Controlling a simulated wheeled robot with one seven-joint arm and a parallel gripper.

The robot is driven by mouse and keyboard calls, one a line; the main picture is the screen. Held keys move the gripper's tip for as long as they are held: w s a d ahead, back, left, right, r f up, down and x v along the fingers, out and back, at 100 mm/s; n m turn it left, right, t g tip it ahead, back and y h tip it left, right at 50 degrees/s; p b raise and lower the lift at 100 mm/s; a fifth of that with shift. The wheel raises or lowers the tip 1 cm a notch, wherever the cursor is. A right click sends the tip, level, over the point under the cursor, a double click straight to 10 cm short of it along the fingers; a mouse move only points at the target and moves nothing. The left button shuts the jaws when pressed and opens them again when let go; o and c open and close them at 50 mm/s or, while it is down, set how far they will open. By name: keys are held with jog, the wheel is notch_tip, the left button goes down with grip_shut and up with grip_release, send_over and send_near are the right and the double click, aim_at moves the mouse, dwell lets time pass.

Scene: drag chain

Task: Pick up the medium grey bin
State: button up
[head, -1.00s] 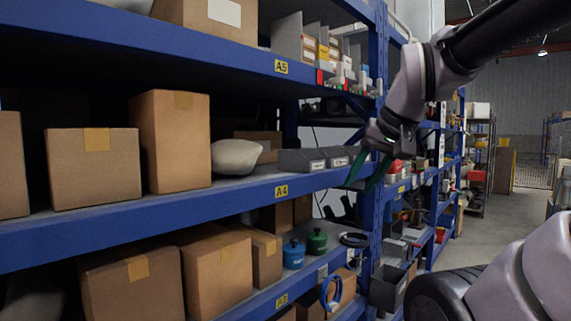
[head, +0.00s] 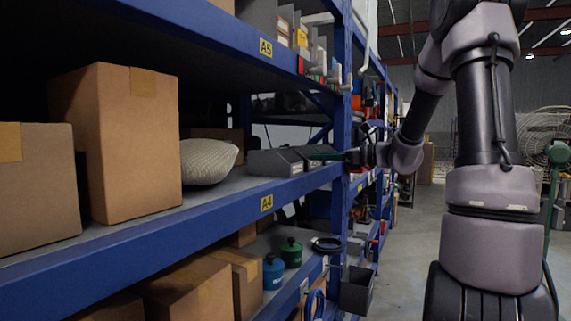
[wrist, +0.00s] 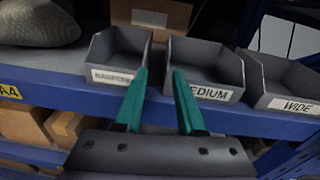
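The medium grey bin (wrist: 208,72) stands on the shelf in the middle of the wrist view, its front label reading MEDIUM partly covered by a finger. A narrow grey bin (wrist: 117,58) stands to its left and a wide grey bin (wrist: 285,82) to its right. In the head view the grey bins (head: 275,162) sit in a row near the shelf's right end. My gripper (wrist: 160,75) is open, with green fingers pointing at the bins' fronts. The right finger overlaps the medium bin's label and the left finger overlaps the narrow bin's right edge. Contact cannot be told.
A pale sack (head: 208,161) lies left of the bins, beside a tall cardboard box (head: 117,143). The blue shelf edge (head: 220,212) labelled A4 runs below the bins. A blue rack post (head: 342,110) stands near the bins' right. The aisle floor (head: 410,235) is clear.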

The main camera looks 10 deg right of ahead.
jog(key=shift+m+t, duration=0.5)
jog(key=shift+m, duration=0.1)
jog(key=w+a, duration=0.4)
jog(key=w, duration=0.1)
jog(key=shift+w+a+r, duration=0.1)
jog(key=shift+w, duration=0.05)
jog(key=shift+s+a+x, duration=0.15)
jog(key=shift+x, duration=1.3)
jog(key=shift+s+a+x, duration=0.1)
jog(key=shift+s+x, duration=0.1)
jog(key=shift+x, duration=1.25)
grip_shut()
